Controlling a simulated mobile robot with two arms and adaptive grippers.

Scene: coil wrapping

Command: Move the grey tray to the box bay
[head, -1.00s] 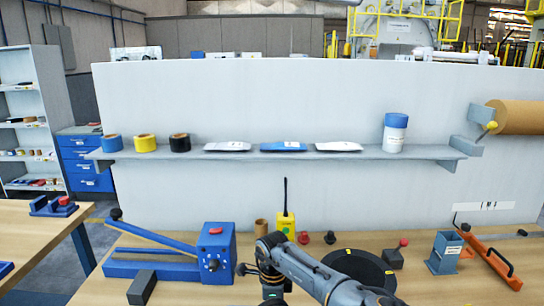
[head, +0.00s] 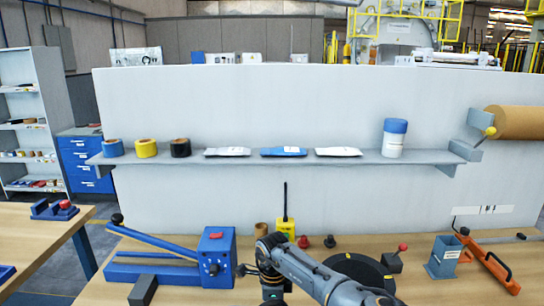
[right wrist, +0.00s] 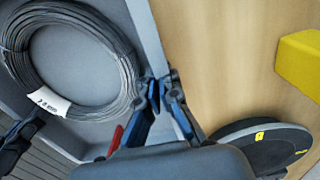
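The grey tray (right wrist: 92,138) fills the left of the right wrist view. A coil of dark wire (right wrist: 120,68) with a white tag lies in it. My right gripper (right wrist: 161,84) has its fingertips on both sides of the tray's right wall and looks shut on it. A dark blue and black finger-like part (right wrist: 16,146), seemingly my left gripper, is at the tray's left edge, cut off by the frame.
A wooden bench (head: 420,285) carries a blue lever tool (head: 216,256), a black round disc (head: 358,270), a yellow device (head: 285,228), a blue-grey holder (head: 444,256) and an orange-handled tool (head: 488,258). A shelf (head: 290,158) with supplies is behind. A second table (head: 40,240) stands left.

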